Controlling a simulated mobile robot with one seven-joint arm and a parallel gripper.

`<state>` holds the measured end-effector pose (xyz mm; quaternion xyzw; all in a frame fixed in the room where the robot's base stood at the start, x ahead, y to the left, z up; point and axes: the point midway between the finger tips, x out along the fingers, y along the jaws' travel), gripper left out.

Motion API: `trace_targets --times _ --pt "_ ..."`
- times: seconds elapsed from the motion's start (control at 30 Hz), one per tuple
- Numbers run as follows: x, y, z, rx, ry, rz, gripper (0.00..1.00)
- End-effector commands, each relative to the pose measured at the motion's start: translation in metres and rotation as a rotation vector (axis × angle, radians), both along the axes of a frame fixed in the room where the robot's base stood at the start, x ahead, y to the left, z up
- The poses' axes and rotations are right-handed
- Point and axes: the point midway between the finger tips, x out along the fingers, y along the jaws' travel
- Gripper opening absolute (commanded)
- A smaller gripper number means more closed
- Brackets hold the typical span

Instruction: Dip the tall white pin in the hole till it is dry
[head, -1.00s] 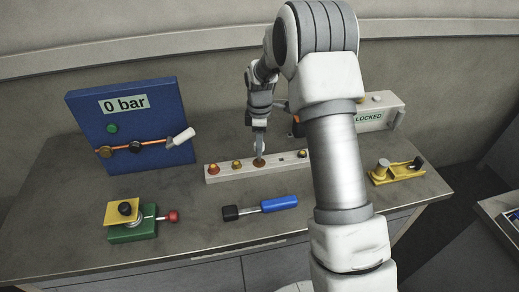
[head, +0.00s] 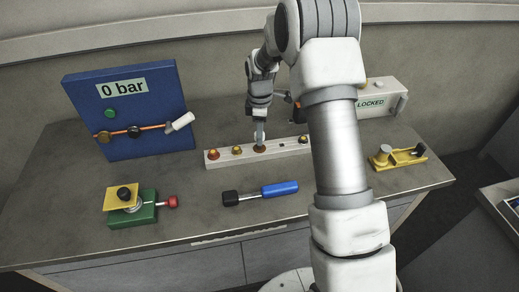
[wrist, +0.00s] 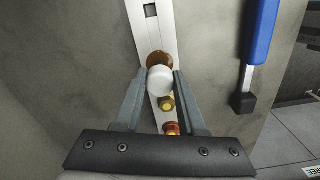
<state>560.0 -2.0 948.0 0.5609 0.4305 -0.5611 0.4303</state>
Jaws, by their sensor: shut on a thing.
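The tall white pin shows in the wrist view as a rounded white top (wrist: 160,80) between the fingers of my gripper (wrist: 160,88). My gripper is shut on it. A brown round collar (wrist: 160,58) on the pale bar (wrist: 152,28) lies right by the pin. In the head view my gripper (head: 259,137) points down just above the brown collar (head: 260,149). The pin's lower end is hidden, so I cannot tell how deep it sits in the hole.
A yellow fitting (head: 237,150) and a red one (head: 213,154) stand left of the collar. A blue-handled tool (head: 280,188) lies in front. A blue "0 bar" panel (head: 150,130) stands left, a green-and-yellow fixture (head: 140,212) front left, a "LOCKED" box (head: 385,90) back right.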

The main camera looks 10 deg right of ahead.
Motion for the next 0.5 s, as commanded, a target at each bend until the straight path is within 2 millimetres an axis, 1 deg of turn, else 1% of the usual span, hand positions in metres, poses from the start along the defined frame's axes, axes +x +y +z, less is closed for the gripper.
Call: trace_targets --times 0.3,0.5 --pt "0.0 -0.0001 -0.0108 0.0 0.0 0.0 0.0" --pt "0.0001 -0.0001 -0.0124 0.0 -0.001 0.0 0.0"
